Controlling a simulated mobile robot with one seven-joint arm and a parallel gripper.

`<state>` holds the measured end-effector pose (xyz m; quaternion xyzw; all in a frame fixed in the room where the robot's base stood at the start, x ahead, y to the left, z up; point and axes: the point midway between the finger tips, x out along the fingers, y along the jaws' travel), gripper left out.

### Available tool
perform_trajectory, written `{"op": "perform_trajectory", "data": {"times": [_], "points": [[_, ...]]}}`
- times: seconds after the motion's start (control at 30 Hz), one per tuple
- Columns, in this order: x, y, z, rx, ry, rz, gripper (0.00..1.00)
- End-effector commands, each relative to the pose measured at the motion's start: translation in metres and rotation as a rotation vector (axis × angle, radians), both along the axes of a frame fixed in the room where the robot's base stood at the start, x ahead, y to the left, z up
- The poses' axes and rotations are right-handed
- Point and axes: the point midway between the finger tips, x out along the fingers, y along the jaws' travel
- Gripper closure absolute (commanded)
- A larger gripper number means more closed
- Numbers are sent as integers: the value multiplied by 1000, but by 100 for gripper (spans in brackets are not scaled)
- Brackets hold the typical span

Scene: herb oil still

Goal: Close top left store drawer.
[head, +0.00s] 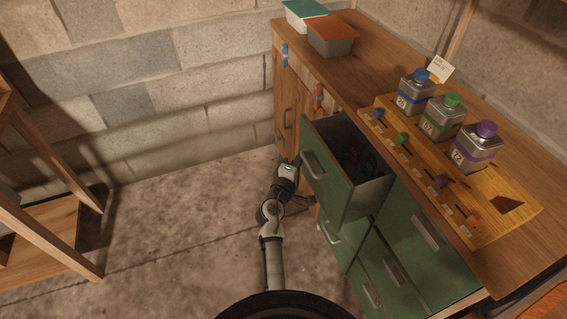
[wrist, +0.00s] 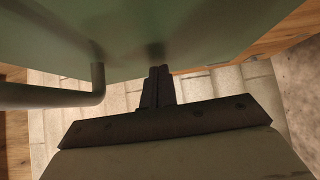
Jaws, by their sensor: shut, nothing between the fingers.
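The top left store drawer (head: 340,185) is a green drawer that stands pulled out of the wooden cabinet, with dark items inside it. Its bar handle (head: 313,166) is on the front face, and the handle also shows in the wrist view (wrist: 60,95) at the left. My gripper (head: 297,162) is at the front of this drawer, near the handle. In the wrist view my gripper (wrist: 158,72) is shut and empty, its fingertips at or very close to the green drawer front (wrist: 200,30). I cannot tell whether they touch.
Other green drawers (head: 425,232) below and to the right look shut. The worktop holds a wooden rack (head: 400,115) with three bottles and two lidded tubs (head: 333,37). A wooden shelf (head: 50,170) stands at the left. The floor (head: 170,225) between is clear.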

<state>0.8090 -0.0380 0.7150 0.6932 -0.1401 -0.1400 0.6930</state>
Motion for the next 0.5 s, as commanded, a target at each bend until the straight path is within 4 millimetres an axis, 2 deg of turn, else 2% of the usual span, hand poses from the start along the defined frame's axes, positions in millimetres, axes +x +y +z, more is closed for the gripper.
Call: {"op": "perform_trajectory", "data": {"times": [0.03, 0.2, 0.5], "points": [[4, -12, 1, 0, -1, -5, 100], [16, -41, 2, 1, 0, -5, 100], [35, -88, 2, 0, 0, -4, 100]]}}
